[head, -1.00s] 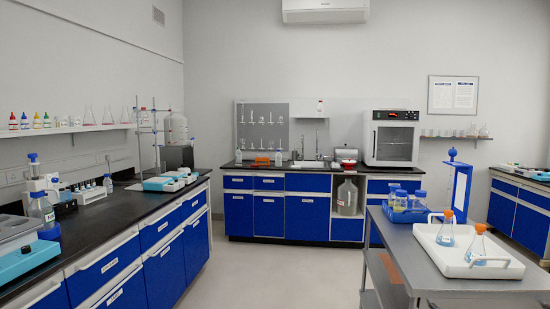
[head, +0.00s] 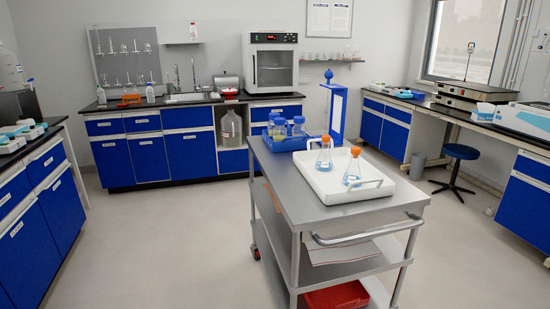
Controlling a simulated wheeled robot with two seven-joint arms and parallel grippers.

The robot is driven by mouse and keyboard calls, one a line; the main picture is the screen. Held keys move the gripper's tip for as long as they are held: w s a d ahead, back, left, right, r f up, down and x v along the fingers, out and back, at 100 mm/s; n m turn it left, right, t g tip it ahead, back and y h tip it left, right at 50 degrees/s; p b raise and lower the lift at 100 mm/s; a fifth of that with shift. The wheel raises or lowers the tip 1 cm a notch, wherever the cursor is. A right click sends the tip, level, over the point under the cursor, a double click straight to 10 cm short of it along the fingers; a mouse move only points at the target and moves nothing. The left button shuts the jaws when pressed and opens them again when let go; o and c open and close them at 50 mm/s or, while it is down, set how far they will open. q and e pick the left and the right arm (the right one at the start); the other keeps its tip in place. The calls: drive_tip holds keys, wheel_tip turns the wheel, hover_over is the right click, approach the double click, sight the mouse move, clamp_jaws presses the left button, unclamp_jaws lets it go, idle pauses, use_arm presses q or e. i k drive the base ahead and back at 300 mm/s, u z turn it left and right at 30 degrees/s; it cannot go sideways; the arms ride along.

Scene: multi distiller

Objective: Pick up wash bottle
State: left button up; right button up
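Two small pale bottles stand on the back counter near the sink: one at the left end (head: 101,96) and one just left of the sink (head: 150,93). Either could be a wash bottle, but they are too small to tell for certain. Several blue-capped bottles (head: 298,127) stand in a blue rack on the metal cart. Neither of my grippers is in view.
The metal cart (head: 330,211) stands right of centre with a handle on its near end. Blue cabinets line the left, back and right. A stool (head: 460,153) stands at the right. The floor left of the cart (head: 170,235) is clear.

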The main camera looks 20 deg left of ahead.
sight(150, 91)
drive_tip(key=u, duration=1.3)
drive_tip(key=i, duration=2.05)
drive_tip(key=u, duration=0.65)
drive_tip(key=i, duration=2.7)
drive_tip(key=z, duration=0.6)
drive_tip(key=i, duration=1.5)
drive_tip(key=z, duration=0.35)
